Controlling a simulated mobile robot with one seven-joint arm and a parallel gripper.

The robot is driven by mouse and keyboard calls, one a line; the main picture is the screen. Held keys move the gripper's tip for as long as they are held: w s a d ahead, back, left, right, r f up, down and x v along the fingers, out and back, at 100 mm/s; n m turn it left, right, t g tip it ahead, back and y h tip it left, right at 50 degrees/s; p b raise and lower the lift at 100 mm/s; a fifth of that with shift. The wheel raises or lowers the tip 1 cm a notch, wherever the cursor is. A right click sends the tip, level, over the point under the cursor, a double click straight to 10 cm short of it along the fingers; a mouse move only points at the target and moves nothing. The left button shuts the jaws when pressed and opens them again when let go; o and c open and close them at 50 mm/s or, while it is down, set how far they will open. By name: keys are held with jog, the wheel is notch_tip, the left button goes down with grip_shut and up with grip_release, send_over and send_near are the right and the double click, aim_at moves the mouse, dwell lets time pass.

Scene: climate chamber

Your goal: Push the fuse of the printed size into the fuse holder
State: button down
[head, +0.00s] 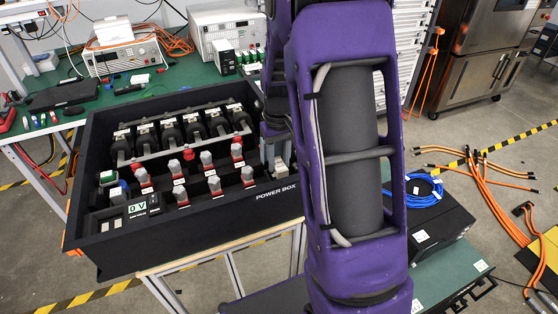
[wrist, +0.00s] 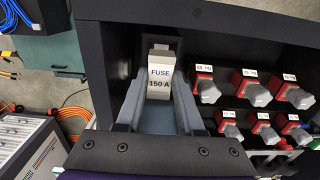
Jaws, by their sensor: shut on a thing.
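My gripper (wrist: 160,84) has its two grey fingers on either side of a pale block with a white face, which I take to be the fuse (wrist: 160,56). The white face reads "FUSE 150 A"; whether this print is on the fuse or on the holder I cannot tell. Behind it is a dark recess in the corner of the black power box (wrist: 105,50), where the fuse holder seems to be. How deep the fuse sits is not clear. In the head view, my purple arm hides most of the gripper beside the power box (head: 195,245).
Several red-based grey connectors (wrist: 250,85) stand in rows right of my gripper. The box display (head: 138,207) reads "0 V". A green-topped bench (head: 165,82) with instruments is behind. A blue cable coil (head: 424,190) and orange cables (head: 490,190) lie to the right.

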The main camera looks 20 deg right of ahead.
aim_at(280, 166)
jog(key=shift+f+b, duration=0.45)
jog(key=shift+f, duration=0.2)
dwell(0.4)
jog(key=shift+f+b, duration=0.35)
jog(key=shift+f, duration=0.15)
jog(key=shift+s+f, duration=0.25)
jog(key=shift+f, duration=0.15)
dwell(0.7)
jog(key=shift+r, duration=0.1)
jog(key=shift+w+r+p, duration=0.2)
jog(key=shift+r+p, duration=0.6)
jog(key=shift+r, duration=0.4)
jog(key=shift+r, duration=0.15)
